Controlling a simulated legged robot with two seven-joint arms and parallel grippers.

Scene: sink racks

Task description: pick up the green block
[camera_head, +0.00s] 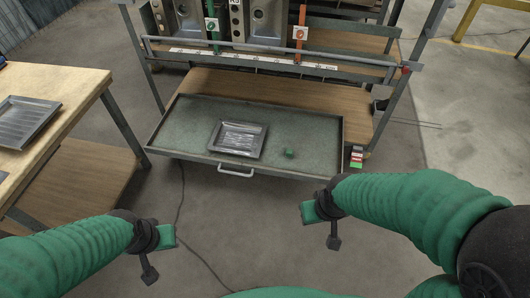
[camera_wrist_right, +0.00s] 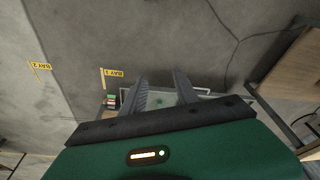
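The green block (camera_head: 290,153) is a small cube on the green-grey floor of the pulled-out drawer (camera_head: 185,125), right of a metal tray. It also shows small between my right fingers in the right wrist view (camera_wrist_right: 160,100), well beyond them. My right gripper (camera_wrist_right: 161,82) is open and empty there. In the head view my right gripper (camera_head: 322,225) is in front of the drawer, to the right and apart from the block. My left gripper (camera_head: 157,253) is at lower left, away from the drawer; its fingers are not clear.
The metal tray (camera_head: 238,139) lies in the drawer, which has a front handle (camera_head: 236,171). A rack (camera_head: 270,45) with metal parts stands behind. A wooden table (camera_head: 60,95) with another tray is at left. The right floor is mostly clear.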

